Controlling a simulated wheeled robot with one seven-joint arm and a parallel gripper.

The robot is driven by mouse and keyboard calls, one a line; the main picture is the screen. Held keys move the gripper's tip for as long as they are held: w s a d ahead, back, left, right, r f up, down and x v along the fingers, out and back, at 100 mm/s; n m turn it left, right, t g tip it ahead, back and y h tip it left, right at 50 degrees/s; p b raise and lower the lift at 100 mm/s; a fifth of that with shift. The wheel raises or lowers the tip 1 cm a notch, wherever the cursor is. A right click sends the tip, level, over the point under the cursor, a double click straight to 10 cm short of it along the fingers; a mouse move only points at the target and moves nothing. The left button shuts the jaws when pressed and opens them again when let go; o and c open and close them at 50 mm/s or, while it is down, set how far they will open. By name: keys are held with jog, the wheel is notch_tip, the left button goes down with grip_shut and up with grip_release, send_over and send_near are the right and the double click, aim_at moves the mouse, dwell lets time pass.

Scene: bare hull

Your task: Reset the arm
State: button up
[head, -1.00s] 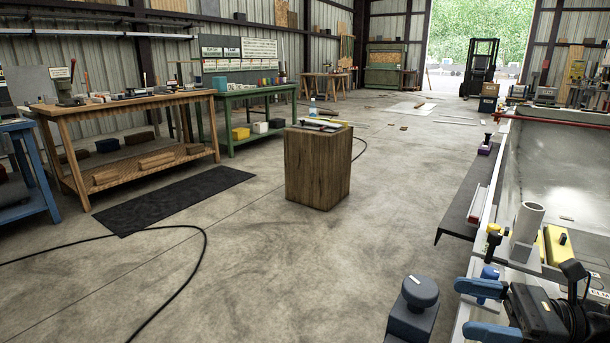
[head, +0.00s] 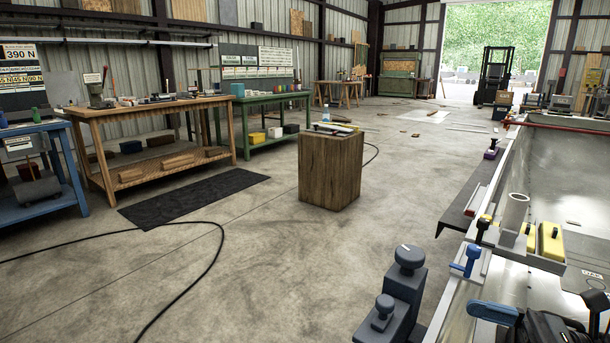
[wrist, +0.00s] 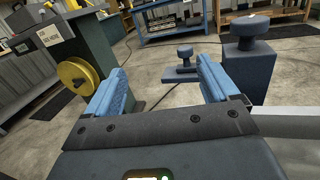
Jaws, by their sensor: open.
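My gripper (wrist: 160,76) shows in the wrist view with its two blue ribbed fingers spread apart and nothing between them. Beyond the fingers lie concrete floor and a dark grey knobbed block (wrist: 250,55). In the head view a blue finger and dark body of my gripper (head: 492,312) show at the bottom right corner, over the edge of a grey metal hull (head: 560,170). The rest of my arm is cut off by the frame.
Two knobbed grey blocks (head: 405,280) stand beside the hull edge. A tray with a white tube (head: 513,212) and yellow blocks sits on that edge. A wooden stump (head: 330,172) stands mid-floor. Open floor lies left.

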jog(key=s+a+m+t+h, duration=0.25)
jog(key=s+m+t, duration=0.35)
jog(key=s+m, duration=0.3)
jog(key=s+a+m+t+h, duration=0.1)
jog(key=s+a+m+t, duration=0.3)
jog(key=s+m+t, duration=0.6)
jog(key=s+f+m+g+h, duration=0.2)
jog(key=s+m+g+h, duration=0.2)
jog(key=s+m+h, duration=0.75)
jog(key=s+f+m+g+h, duration=0.2)
jog(key=s+m+g, duration=0.3)
jog(key=m, duration=1.4)
notch_tip(320, 180, up, 18)
jog(key=p, duration=1.7)
jog(key=shift+s+d+f+n+t, duration=0.2)
jog(key=shift+s+d+n+t, duration=0.15)
jog(key=shift+s+t, duration=0.1)
jog(key=shift+f, duration=0.1)
